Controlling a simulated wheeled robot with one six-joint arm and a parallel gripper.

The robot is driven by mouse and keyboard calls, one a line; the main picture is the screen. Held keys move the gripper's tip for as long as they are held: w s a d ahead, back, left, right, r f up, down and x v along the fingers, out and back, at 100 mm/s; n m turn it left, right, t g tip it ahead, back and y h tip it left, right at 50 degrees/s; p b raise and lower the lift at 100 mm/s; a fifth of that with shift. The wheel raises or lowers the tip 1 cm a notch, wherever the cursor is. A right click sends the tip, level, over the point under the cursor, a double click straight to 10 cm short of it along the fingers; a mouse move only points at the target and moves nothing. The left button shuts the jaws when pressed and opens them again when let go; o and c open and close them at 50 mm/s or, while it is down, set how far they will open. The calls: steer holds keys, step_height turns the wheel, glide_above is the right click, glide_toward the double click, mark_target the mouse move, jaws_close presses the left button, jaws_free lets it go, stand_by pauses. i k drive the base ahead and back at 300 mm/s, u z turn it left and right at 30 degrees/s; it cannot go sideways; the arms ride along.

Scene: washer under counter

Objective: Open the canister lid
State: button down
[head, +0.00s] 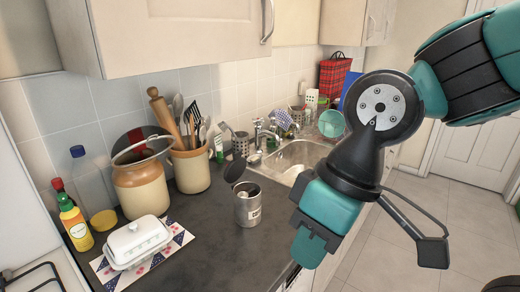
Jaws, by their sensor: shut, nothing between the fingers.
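A grey metal canister (247,209) with a small pale label stands upright on the dark countertop. Its dark round lid (235,169) is raised and tilted back above the rear left of the rim. The canister's mouth is uncovered, and something pale shows inside. Whether a hinge joins lid and canister is too small to tell. My gripper (312,247) is to the right of the canister and nearer to me, by the counter's front edge, pointing down. It is shut and empty, apart from canister and lid. My wrist hides part of the counter edge.
A beige-brown crock (141,187), a utensil pot (190,168), bottles (76,222) and a white butter dish (137,241) on a patterned board stand left. The sink (298,157) lies behind. Counter in front of the canister is clear. Wall cupboards hang above.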

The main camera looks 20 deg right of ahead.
mark_target(235, 169)
steer(key=z, duration=1.25)
steer(key=k, duration=0.4)
steer(key=u, duration=1.15)
